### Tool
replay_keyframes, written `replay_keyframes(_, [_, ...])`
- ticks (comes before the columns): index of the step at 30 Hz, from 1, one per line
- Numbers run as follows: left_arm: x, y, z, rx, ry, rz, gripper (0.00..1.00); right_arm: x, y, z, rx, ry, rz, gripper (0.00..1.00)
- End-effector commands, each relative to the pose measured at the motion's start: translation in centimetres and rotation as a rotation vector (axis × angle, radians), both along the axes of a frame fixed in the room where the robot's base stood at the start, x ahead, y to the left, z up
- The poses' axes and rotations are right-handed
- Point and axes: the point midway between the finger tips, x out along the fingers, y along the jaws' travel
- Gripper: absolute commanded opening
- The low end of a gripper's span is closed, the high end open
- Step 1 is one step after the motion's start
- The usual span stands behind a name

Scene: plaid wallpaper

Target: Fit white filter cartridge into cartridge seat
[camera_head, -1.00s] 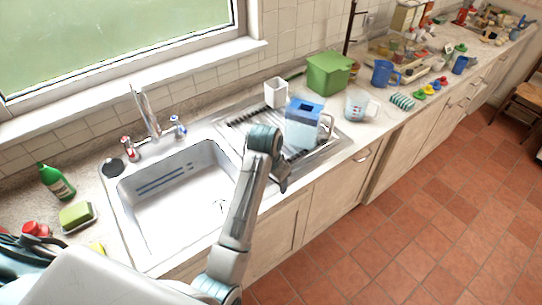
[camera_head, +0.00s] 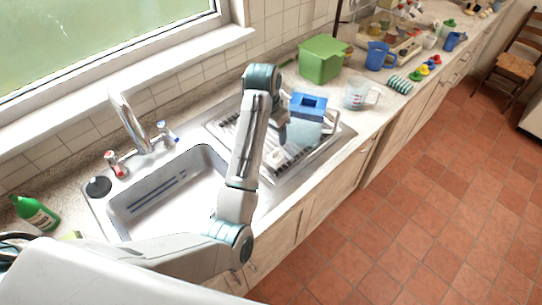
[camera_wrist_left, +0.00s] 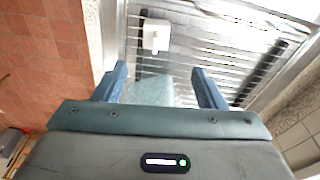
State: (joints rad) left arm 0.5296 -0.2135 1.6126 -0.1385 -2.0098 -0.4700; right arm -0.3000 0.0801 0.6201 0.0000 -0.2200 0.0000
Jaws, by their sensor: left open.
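The white filter cartridge (camera_head: 275,158) appears as a small white piece on the drainer, partly cut off by my arm; it also shows in the left wrist view (camera_wrist_left: 155,35), beyond my fingers. The pitcher, pale blue and clear (camera_head: 303,132) with a darker blue top (camera_head: 308,102), stands just right of my left gripper. The cartridge seat cannot be made out. My left gripper (camera_wrist_left: 160,85) is open, its two blue fingers apart. A pale bluish surface shows between them, probably the pitcher; contact cannot be told. My right gripper is not in view.
The ribbed metal drainer (camera_head: 330,143) lies right of the sink (camera_head: 125,205). A green box (camera_head: 325,60), a measuring jug (camera_head: 359,93) and a blue mug (camera_head: 379,56) stand farther right. The tap (camera_head: 128,120) rises behind the sink.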

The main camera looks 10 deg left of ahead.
Motion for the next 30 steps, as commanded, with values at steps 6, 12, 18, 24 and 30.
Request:
replay_keyframes(6, [0.3,-0.2,-2.8,0.000,0.000,0.001,0.65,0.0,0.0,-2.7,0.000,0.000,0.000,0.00])
replay_keyframes(12, [0.6,-0.4,-4.7,0.001,0.002,0.001,0.65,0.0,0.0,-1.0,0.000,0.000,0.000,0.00])
replay_keyframes(18, [0.6,-0.7,-6.6,0.001,0.004,0.001,0.65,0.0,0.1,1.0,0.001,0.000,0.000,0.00])
replay_keyframes(24, [0.9,-1.0,-9.4,0.001,0.002,0.000,0.65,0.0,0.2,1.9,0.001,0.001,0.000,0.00])
replay_keyframes(30, [1.0,-1.0,-10.0,0.000,-0.001,0.001,0.65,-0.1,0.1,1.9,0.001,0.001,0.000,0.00])
